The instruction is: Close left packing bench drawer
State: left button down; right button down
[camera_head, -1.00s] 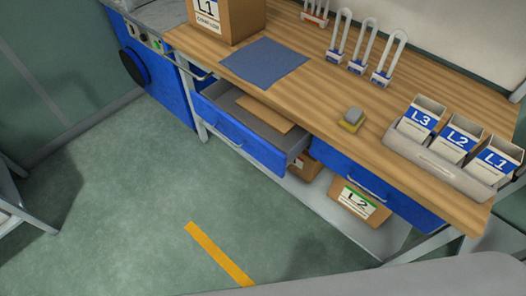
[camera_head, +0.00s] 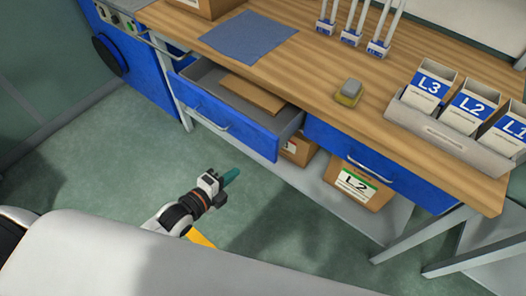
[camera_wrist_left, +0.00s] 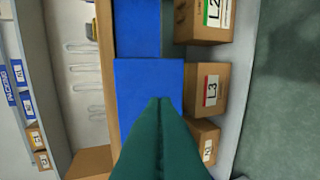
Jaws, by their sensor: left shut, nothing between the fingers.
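The left packing bench drawer (camera_head: 226,116) is pulled open, its blue front standing out from the bench. A brown flat piece (camera_head: 252,94) lies inside it. Its front also shows in the left wrist view (camera_wrist_left: 148,82). My left gripper (camera_head: 231,176) is shut and empty, in front of the drawer and below it in the head view, apart from the handle (camera_head: 210,120). In the left wrist view the green fingers (camera_wrist_left: 160,125) are together and point toward the blue drawer front. My right gripper is not in view.
The right drawer (camera_head: 375,168) is shut. Boxes, one labelled L2 (camera_head: 353,187), stand on the lower shelf (camera_head: 380,226). The wooden top (camera_head: 310,75) holds a blue cloth (camera_head: 247,37), a sponge (camera_head: 348,92) and a rack (camera_head: 445,133) of labelled cartons. The floor before the drawer is clear.

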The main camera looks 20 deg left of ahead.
pick_arm(q)
send_near(264, 147)
jog(key=x, duration=0.5)
jog(key=shift+f, duration=0.2)
jog(key=shift+w+d, duration=0.35)
jog(key=shift+w, duration=0.35)
jog(key=shift+w, duration=0.1)
jog(key=w+d+b, duration=0.1)
jog(key=w+b, duration=0.1)
jog(key=w, duration=0.2)
jog(key=w+d+b, duration=0.1)
jog(key=w+d, duration=0.1)
jog(key=w, duration=0.2)
jog(key=w+d+b, duration=0.2)
jog(key=w, duration=0.3)
jog(key=shift+w+d+f+b, duration=0.1)
jog(key=shift+d+f+b, duration=0.05)
jog(key=shift+d+b, duration=0.15)
jog(key=shift+w+d+b, duration=0.15)
jog(key=shift+w+b, duration=0.15)
jog(key=shift+w, duration=0.25)
jog(key=shift+r, duration=0.35)
jog(key=shift+w+r, duration=0.1)
